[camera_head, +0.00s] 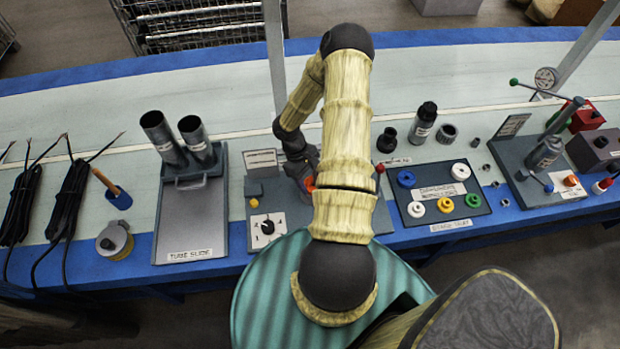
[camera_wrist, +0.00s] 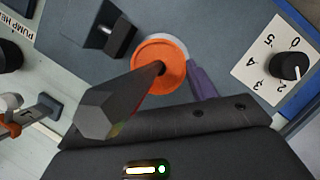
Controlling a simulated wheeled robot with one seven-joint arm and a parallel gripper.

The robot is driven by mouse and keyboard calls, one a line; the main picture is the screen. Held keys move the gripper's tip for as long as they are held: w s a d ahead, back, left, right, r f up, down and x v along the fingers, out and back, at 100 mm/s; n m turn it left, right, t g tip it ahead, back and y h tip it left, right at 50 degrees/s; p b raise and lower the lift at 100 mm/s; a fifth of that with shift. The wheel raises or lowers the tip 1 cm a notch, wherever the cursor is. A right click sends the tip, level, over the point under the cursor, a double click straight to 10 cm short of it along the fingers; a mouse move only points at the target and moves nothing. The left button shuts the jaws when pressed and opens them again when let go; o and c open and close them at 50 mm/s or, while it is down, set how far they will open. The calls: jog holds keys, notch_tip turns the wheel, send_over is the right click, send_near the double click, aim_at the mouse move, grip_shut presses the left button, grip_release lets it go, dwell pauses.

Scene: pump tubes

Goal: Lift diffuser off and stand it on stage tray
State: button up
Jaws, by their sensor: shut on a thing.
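My gripper (camera_wrist: 172,74) is low over the grey pump plate and shut on an orange round part (camera_wrist: 148,62), which I take for the diffuser. Its fingers, one dark and one purplish, come in at the part's near side. A pale grey ring shows at its far edge. In the head view, a little orange (camera_head: 309,184) shows beside my wrist, and my arm hides most of the spot. I cannot tell whether the part is clear of what is beneath. The stage tray (camera_head: 470,184) is a dark tray to the right, holding blue, white, yellow and green rings.
A dial plate (camera_head: 268,226) is close to my gripper, and a small dark block (camera_wrist: 100,25) stands on the same plate. Black fittings (camera_head: 422,122) stand behind the stage tray. A tube slide (camera_head: 190,235) is at left, and a lever press (camera_head: 548,150) at right.

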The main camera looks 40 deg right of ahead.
aim_at(309, 181)
notch_tip(309, 181, up, 17)
jog(key=p, duration=1.2)
dwell(2.7)
jog(key=shift+f, duration=0.1)
jog(key=w+a+m, duration=0.1)
jog(key=w+a, duration=0.2)
jog(key=a, duration=0.4)
jog(key=w+a, duration=0.4)
jog(key=a, duration=0.3)
jog(key=w+a+m+y, duration=0.1)
jog(key=w+a, duration=0.3)
jog(key=a, duration=0.3)
jog(key=shift+w+a+m, duration=0.25)
jog(key=shift+m, duration=0.05)
jog(key=shift+a, duration=0.1)
